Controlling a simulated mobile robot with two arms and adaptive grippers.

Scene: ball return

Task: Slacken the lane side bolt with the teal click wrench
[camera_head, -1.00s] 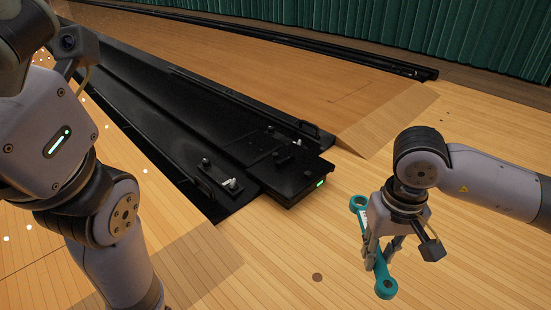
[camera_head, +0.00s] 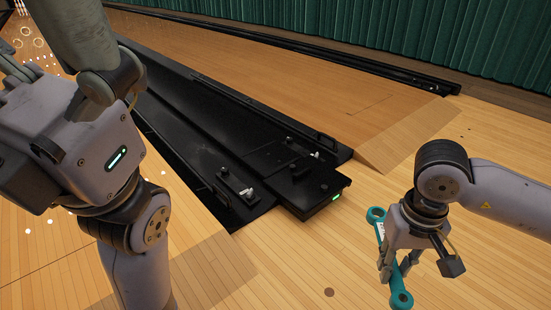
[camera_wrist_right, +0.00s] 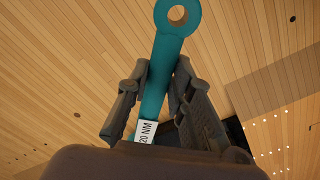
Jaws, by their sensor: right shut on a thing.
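The teal click wrench (camera_head: 398,283) has a ring at each end and a white label. In the right wrist view the wrench (camera_wrist_right: 160,65) shows one ring at the top and the label reads 20 NM. My right gripper (camera_head: 393,268) is shut on its shaft, above the wooden floor and right of the black ball return unit (camera_head: 310,195). Two pale bolt-like fittings, one at the near left (camera_head: 247,192) and one at the far right (camera_head: 316,155), sit on the unit. I cannot tell which is the lane side bolt. My left gripper is out of view.
Dark knobs (camera_head: 290,141) stand up from the black unit, and a green light (camera_head: 336,197) glows on its end. A long black channel (camera_head: 200,115) runs back to the left. Wooden floor (camera_head: 300,260) is clear between unit and wrench.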

